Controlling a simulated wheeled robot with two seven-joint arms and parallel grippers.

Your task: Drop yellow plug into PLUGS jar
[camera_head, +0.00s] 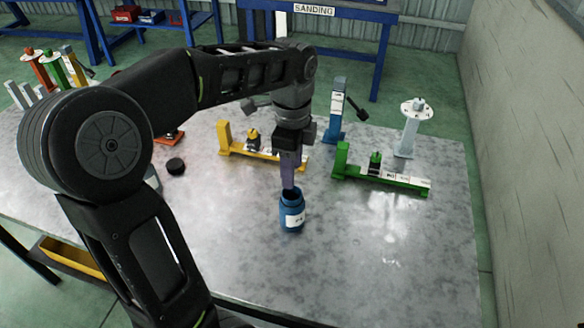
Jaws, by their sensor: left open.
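A blue jar (292,216) with a white label stands upright on the grey metal table (400,265); the lettering is too small to read in full. My left gripper (288,185) points straight down, with its fingertips at the jar's open mouth. It is open, though the gap between the fingers is hard to see from here. No loose yellow plug shows between the fingers or on the table, and the inside of the jar is hidden. A small yellow-topped piece (253,135) sits on the yellow bracket (224,138) behind the gripper. My right gripper is out of view.
A green bracket (385,178) lies right of the jar, with a blue stand (336,112) and a grey-white stand (411,125) behind. A black round cap (175,166) lies to the left. The table's front right is clear.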

